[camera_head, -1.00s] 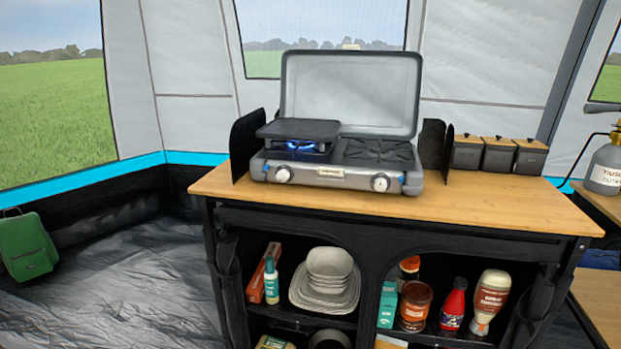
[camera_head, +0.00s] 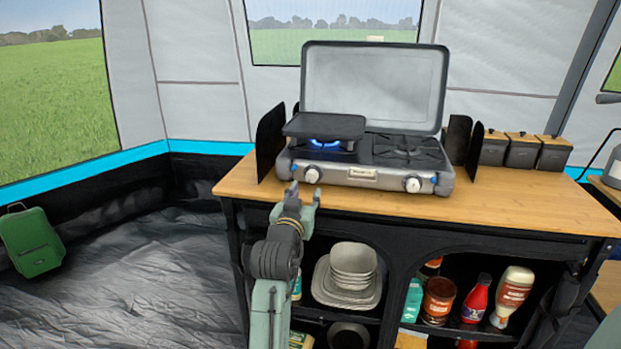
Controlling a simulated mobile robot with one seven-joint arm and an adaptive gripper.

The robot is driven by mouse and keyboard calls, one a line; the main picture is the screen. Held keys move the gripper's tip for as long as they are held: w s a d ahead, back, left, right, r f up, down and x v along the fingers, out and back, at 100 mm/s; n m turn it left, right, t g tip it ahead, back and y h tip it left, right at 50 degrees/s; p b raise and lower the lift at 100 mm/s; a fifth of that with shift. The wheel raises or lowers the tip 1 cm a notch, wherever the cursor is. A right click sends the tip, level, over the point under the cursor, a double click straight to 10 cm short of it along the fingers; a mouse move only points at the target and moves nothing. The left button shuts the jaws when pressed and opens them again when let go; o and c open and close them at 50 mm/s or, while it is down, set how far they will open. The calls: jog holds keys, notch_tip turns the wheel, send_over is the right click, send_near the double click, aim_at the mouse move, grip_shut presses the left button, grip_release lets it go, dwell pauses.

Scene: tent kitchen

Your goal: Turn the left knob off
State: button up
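The camping stove (camera_head: 362,174) stands on the wooden counter with its lid raised. Its left knob (camera_head: 312,174) is a white dial on the front panel, below the left burner. A blue flame (camera_head: 325,144) burns at the left burner under a dark flat plate (camera_head: 324,126). The right knob (camera_head: 412,184) is a similar white dial; no flame shows at the right burner. My gripper (camera_head: 305,190) is in front of the stove, just below the left knob in the picture. Its two fingers are apart with nothing seen between them. I cannot tell whether a fingertip touches the knob.
The wooden counter (camera_head: 500,212) has bare room in front and right of the stove. Dark side guards flank the stove. Several black canisters with wooden lids (camera_head: 522,150) stand at right. Bowls (camera_head: 351,270) and bottles fill the shelves below.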

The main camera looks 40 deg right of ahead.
aim_at(311, 179)
jog(key=p+x, duration=0.1)
jog(key=x, duration=0.7)
jog(key=shift+w+p, duration=0.15)
jog(key=shift+p, duration=0.15)
jog(key=c, duration=0.9)
jog(key=shift+o, duration=0.2)
